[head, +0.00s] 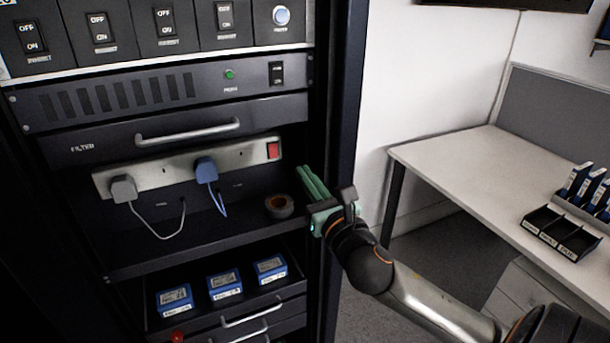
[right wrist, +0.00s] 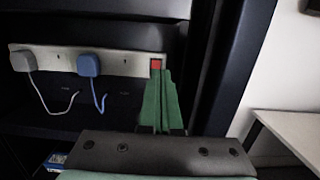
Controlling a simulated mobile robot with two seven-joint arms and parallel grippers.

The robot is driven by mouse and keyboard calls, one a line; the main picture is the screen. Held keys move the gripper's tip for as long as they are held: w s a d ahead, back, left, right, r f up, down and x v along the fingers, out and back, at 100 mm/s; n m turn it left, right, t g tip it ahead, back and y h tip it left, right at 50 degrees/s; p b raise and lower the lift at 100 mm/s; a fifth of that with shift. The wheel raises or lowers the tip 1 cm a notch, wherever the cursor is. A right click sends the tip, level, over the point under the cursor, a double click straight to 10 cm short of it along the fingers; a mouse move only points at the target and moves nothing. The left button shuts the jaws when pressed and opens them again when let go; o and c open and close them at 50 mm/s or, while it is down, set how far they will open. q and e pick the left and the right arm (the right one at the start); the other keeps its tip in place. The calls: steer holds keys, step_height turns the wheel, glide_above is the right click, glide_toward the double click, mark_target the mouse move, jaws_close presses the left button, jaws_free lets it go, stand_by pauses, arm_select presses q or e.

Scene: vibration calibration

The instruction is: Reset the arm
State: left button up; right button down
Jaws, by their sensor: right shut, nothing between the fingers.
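My right gripper (head: 309,180) has green fingers and is at the right side of the dark rack, in front of the shelf with the power strip (head: 152,174). Its fingers are shut with nothing between them. In the right wrist view the green fingers (right wrist: 160,97) point toward the red switch (right wrist: 157,64) at the strip's right end, overlapping its lower edge in the picture. I cannot tell whether they touch anything. A grey plug (head: 124,189) and a blue plug (head: 206,170) sit in the strip. My left gripper is not in view.
A roll of tape (head: 279,206) lies on the shelf left of the gripper. An open drawer below holds blue-labelled boxes (head: 224,286). The rack's right post (head: 345,110) is close to my arm. A white desk (head: 455,165) with a black tray (head: 562,233) stands at right.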

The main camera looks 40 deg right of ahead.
stand_by(0.3)
steer(key=s+a+f+m+g+y+p, duration=0.1)
steer(key=s+a+f+m+g+y, duration=0.15)
steer(key=f+m, duration=0.7)
steer(key=s+a+f+m+g+y, duration=0.1)
steer(key=s+a+f+m+g, duration=0.25)
steer(key=f, duration=1.05)
steer(key=s+a+f+m+g+y, duration=0.3)
steer(key=s+a+f+m, duration=0.8)
steer(key=f+m, duration=0.4)
steer(key=s+m, duration=0.1)
steer(key=m, duration=0.2)
steer(key=shift+s+a+g+p, duration=0.15)
steer(key=shift+s+g+p, duration=0.2)
steer(key=shift+g, duration=0.05)
